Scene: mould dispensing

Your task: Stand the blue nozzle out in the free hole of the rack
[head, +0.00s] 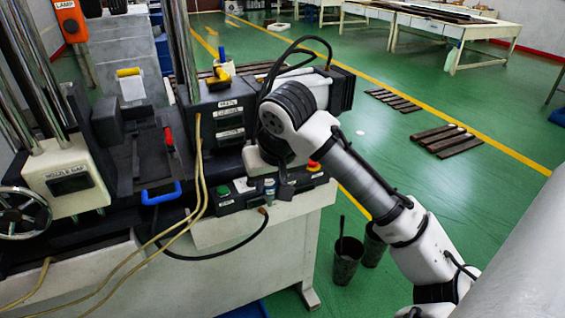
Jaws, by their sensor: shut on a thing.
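My gripper (279,182) points down at the front edge of the machine bench, partly hidden by my own wrist. It is shut on a small pale-blue piece (269,187), which looks like the blue nozzle. The piece is just above or at the dark control box; I cannot tell whether it touches anything. The rack and its free hole cannot be made out; my wrist and gripper cover part of that area.
The box has a green button (223,190) and a red-and-yellow button (314,166). Yellow hoses (198,165) hang in front. Dark buckets (346,262) stand on the floor below.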

